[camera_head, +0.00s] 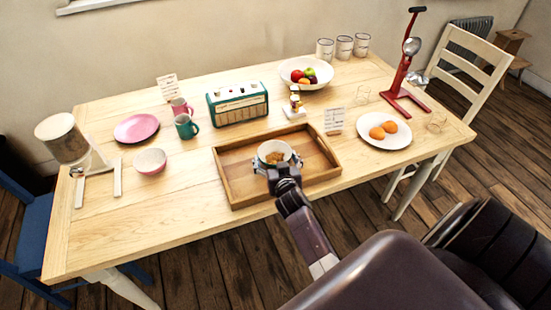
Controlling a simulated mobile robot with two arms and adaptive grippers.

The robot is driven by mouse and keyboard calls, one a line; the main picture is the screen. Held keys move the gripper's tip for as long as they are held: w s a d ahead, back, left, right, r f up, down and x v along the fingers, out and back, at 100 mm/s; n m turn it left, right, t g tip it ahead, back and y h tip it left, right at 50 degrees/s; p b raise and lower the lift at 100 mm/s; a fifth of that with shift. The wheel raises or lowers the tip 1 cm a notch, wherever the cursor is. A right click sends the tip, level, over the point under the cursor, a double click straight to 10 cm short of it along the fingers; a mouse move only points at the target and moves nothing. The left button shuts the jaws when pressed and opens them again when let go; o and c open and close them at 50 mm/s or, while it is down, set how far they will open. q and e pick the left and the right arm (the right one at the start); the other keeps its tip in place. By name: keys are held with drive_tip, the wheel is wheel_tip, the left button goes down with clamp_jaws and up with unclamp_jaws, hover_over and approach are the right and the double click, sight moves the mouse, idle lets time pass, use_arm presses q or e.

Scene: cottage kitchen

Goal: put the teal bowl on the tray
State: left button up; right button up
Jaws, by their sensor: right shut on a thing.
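The bowl (274,150) has a white inside with something brown in it and a darker, teal-looking outer wall that is mostly hidden. My right gripper (277,163) is shut on this bowl from the near side. The wooden tray (233,182) lies near the table's front edge, and the bowl is over its middle. I cannot tell whether the bowl touches the tray floor or is held just above it. My left gripper is not in view.
A teal radio (238,103), teal mug (187,127) and pink-sided bowl (150,161) stand left of and behind the tray. A small figure-like item (295,102) and a card (334,121) stand close behind it. A plate with orange fruit (364,132) is right.

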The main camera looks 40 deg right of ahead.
drive_tip(key=shift+f, duration=0.15)
drive_tip(key=o, duration=1.3)
drive_tip(key=v, duration=1.2)
